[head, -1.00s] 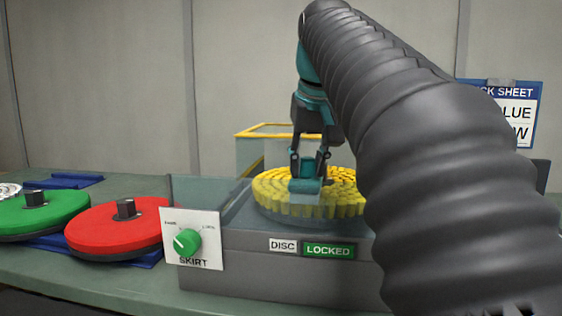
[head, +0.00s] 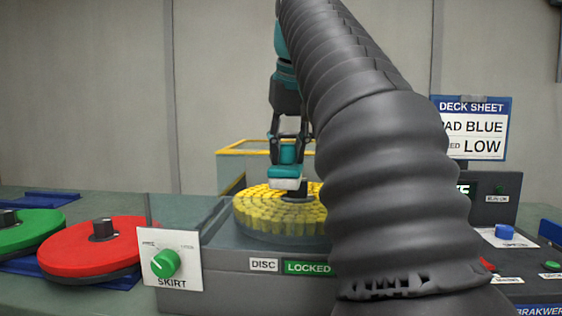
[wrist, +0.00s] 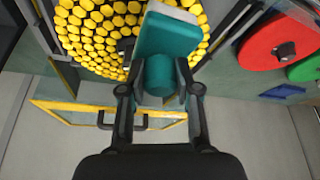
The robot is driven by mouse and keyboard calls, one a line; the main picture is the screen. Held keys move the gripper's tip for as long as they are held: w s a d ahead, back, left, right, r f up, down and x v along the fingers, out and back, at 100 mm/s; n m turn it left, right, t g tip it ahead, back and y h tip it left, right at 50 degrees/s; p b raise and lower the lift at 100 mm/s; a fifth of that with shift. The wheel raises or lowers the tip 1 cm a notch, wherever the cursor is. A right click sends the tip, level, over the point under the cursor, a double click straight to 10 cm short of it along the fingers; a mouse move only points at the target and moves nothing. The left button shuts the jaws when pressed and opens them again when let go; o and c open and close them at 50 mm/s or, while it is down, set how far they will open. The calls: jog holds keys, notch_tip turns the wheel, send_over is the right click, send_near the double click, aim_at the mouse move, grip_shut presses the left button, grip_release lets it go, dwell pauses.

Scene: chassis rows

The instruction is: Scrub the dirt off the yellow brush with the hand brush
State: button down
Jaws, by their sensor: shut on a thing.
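The yellow brush (head: 262,212) is a round disc of yellow bristle tufts with a dark hub, lying on the grey machine labelled DISC and LOCKED. My gripper (head: 288,150) is shut on the teal hand brush (head: 286,172), which has a pale bristle block underneath. The hand brush is over the back part of the yellow brush, near the hub; I cannot tell if it touches. In the wrist view the hand brush (wrist: 165,50) covers part of the yellow brush (wrist: 95,35). No dirt can be made out on the visible tufts. My arm hides the disc's right side.
A red disc (head: 85,247) and a green disc (head: 30,230) lie at the left. A SKIRT knob (head: 165,263) is at the front. A yellow-rimmed bin (head: 232,160) stands behind. A deck sheet (head: 470,128) reads PAD BLUE and LOW. Buttons sit at the right.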

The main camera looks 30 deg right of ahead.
aim_at(288, 144)
jog(key=shift+r, duration=0.2)
jog(key=shift+r, duration=0.1)
jog(key=shift+r, duration=1.4)
